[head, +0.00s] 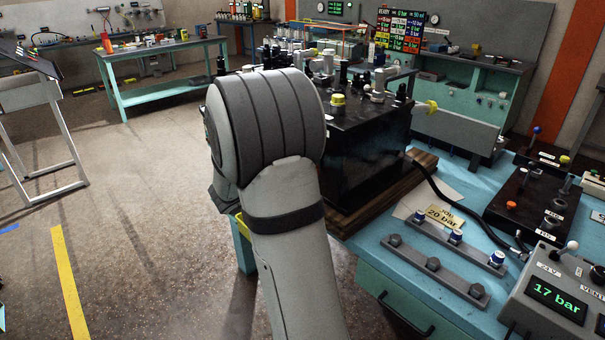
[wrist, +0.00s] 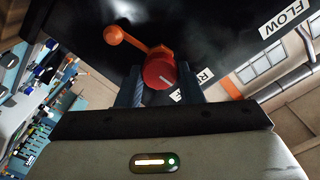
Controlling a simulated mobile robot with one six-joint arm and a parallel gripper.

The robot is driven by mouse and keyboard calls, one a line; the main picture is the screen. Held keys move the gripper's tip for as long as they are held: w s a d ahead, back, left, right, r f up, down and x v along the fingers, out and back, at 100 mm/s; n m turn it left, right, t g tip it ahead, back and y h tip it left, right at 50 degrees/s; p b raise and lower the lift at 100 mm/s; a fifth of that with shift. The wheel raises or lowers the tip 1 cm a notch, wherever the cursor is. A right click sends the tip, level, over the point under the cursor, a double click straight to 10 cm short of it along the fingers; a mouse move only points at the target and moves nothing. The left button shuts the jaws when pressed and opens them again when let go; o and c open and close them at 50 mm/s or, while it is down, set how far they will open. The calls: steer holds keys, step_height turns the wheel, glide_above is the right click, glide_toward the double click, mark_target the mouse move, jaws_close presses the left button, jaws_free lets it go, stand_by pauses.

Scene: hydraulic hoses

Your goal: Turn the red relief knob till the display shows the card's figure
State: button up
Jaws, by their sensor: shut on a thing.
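The red relief knob (wrist: 157,70) has a white pointer line and sits on a dark panel in the wrist view. My gripper (wrist: 160,80) has a finger on each side of the knob and is shut on it. In the head view my own arm hides the knob and the gripper. The card (head: 445,217) on the bench reads 20 bar. The display (head: 558,299) at the lower right shows 17 bar in green.
An orange lever with a ball end (wrist: 116,36) stands close beside the knob. A FLOW label (wrist: 285,18) is on the same panel. The black valve block (head: 372,150) stands on a wooden base (head: 385,205). A black hose (head: 440,188) crosses the blue bench.

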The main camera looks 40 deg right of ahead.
steer(key=shift+m+b, duration=0.6)
steer(key=shift+b, duration=0.05)
steer(key=o, duration=1)
steer(key=shift+c, duration=0.2)
steer(key=a+b, duration=0.1)
steer(key=a, duration=0.6)
steer(key=shift+s+a, duration=0.3)
steer(key=shift+a, duration=0.1)
